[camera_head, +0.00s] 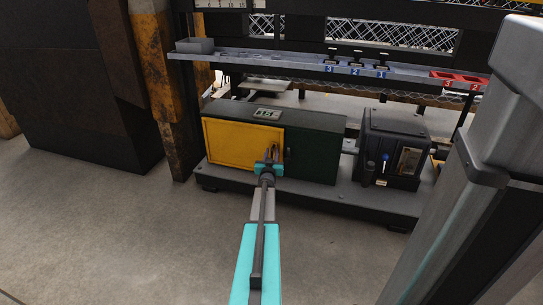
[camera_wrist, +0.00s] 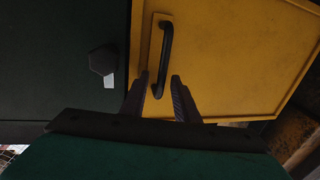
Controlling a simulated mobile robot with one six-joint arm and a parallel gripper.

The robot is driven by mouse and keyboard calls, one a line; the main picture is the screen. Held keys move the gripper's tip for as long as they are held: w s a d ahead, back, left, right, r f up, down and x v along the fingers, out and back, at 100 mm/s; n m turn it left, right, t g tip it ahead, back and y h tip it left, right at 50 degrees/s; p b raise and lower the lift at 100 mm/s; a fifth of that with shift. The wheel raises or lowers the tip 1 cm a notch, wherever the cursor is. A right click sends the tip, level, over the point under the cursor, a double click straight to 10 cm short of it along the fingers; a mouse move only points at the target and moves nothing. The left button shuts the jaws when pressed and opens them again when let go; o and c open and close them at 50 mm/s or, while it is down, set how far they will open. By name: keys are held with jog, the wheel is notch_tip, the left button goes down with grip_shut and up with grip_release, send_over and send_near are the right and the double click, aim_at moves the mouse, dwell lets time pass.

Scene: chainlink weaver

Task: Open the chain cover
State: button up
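The chain cover is a yellow panel (camera_head: 229,142) on the front left of a dark green housing (camera_head: 318,150). It looks shut. In the wrist view the yellow cover (camera_wrist: 235,60) fills the right side and bears a black bar handle (camera_wrist: 167,45). My gripper (camera_head: 272,154) is at the right edge of the cover in the head view. In the wrist view my gripper (camera_wrist: 161,79) is open, with its two fingertips on either side of the handle's lower end. I cannot tell whether a finger touches the handle.
A dark knob (camera_wrist: 102,60) sits on the green panel beside the cover. A black box with a blue-topped lever (camera_head: 385,160) stands right of the housing. A shelf (camera_head: 300,64) runs above it, and a worn orange post (camera_head: 165,90) stands close left. The floor (camera_head: 150,235) in front is clear.

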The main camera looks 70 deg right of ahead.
grip_shut()
jog(key=shift+a, duration=0.1)
dwell(0.4)
